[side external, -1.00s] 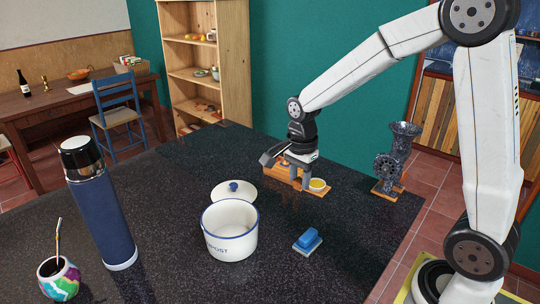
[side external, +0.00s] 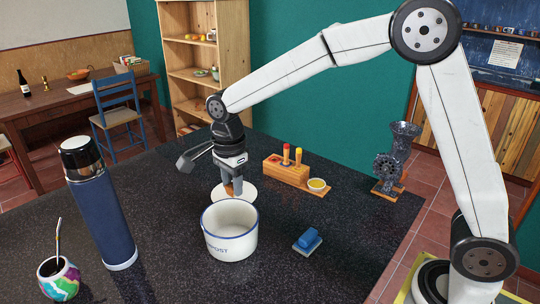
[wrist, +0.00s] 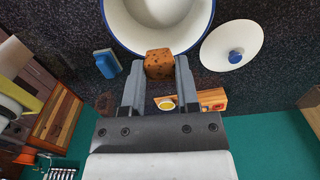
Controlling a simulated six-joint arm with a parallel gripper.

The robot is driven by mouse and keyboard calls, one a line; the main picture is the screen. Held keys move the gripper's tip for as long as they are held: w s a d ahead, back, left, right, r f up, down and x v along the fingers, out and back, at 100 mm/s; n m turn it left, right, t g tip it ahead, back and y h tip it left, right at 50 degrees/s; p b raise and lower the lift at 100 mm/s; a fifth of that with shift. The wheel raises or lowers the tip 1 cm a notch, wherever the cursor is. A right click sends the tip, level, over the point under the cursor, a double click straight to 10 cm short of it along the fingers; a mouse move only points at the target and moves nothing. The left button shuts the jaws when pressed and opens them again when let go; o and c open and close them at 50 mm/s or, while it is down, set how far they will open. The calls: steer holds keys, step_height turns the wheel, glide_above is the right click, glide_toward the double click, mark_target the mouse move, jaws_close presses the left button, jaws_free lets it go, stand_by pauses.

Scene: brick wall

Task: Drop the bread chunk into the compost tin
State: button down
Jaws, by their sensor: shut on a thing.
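The compost tin (side external: 229,246) is a white enamel pot with a blue rim, open at the top, on the dark counter. It also shows in the wrist view (wrist: 118,22). My gripper (side external: 234,190) is just behind the tin, above its far side. In the wrist view my gripper (wrist: 158,68) is shut on the brown bread chunk (wrist: 158,63), which sits between the fingertips near the tin's rim. In the side view the bread chunk (side external: 229,189) is a small brown patch, partly hidden by the fingers.
The tin's white lid (side external: 247,197) lies behind it. A blue sponge (side external: 308,239) lies to the right. A wooden block (side external: 286,171) with upright handles and a small yellow-filled bowl (side external: 317,185) stand behind. A blue flask (side external: 98,205) and a colourful gourd (side external: 58,280) stand left.

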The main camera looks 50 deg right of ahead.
mark_target(234, 203)
steer(key=shift+f, duration=2.95)
steer(key=shift+c, duration=1.4)
jaws_free()
steer(key=shift+r, duration=0.1)
steer(key=shift+r, duration=3.85)
steer(key=shift+d+f, duration=0.1)
